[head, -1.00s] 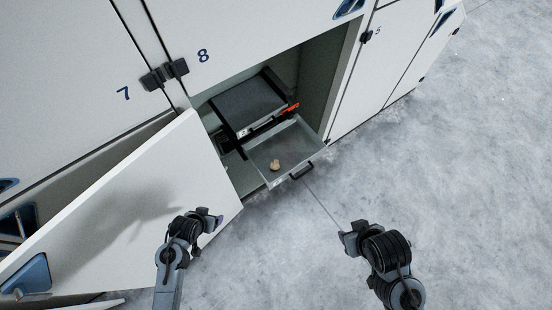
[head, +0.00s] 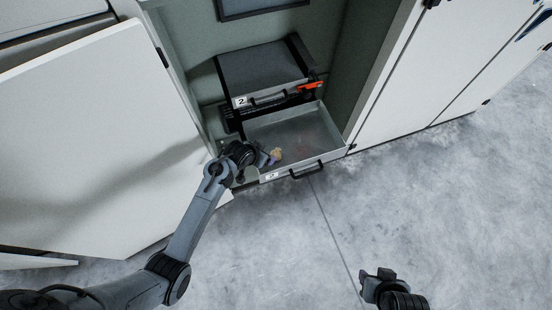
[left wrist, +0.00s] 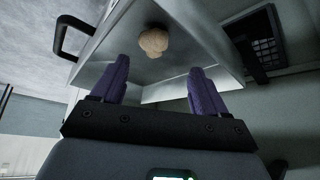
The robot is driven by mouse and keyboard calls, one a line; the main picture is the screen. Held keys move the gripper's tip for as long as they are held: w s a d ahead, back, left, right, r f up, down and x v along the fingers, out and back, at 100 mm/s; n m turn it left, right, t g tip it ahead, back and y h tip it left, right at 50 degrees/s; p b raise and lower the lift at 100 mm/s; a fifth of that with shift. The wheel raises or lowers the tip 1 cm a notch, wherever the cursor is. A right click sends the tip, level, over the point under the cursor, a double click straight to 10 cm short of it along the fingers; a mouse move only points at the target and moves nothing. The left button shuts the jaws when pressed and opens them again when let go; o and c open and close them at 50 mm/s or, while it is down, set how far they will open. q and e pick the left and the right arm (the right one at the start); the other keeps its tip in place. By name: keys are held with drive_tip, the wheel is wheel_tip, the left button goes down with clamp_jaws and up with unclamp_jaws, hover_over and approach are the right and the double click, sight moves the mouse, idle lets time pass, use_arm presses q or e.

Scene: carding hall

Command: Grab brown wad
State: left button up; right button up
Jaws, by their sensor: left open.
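The brown wad (head: 276,154) lies in the pulled-out lower drawer (head: 310,128), near its front left corner. It also shows in the left wrist view (left wrist: 154,42), as a tan lump on the drawer floor. My left gripper (head: 264,160) is at the drawer's front left, close beside the wad. In the left wrist view its two purple fingers (left wrist: 158,75) are apart with nothing between them, and the wad is beyond the tips, roughly centred. My right gripper (head: 378,274) is over the floor at the bottom right, away from the drawer; its jaw opening is too small to tell.
A second drawer labelled 2 (head: 270,72) sits above, with an orange part (head: 308,87) at its right. The open white door (head: 95,150) stands at the left. The lower drawer has a black front handle (head: 306,170). Grey floor (head: 440,210) is clear at the right.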

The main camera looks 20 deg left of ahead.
sight(274, 155)
use_arm(q)
drive_tip(key=b+x, duration=0.2)
drive_tip(key=x, duration=0.2)
drive_tip(key=shift+w+d, duration=0.1)
drive_tip(key=shift+d, duration=0.1)
drive_tip(key=shift+w+f, duration=0.2)
drive_tip(key=shift+f, duration=0.25)
drive_tip(key=b+x, duration=0.4)
drive_tip(key=shift+d+f, duration=0.25)
drive_tip(key=shift+w+f+b, duration=0.25)
drive_tip(key=shift+b, duration=0.25)
drive_tip(key=shift+d, duration=0.1)
drive_tip(key=c, duration=1.1)
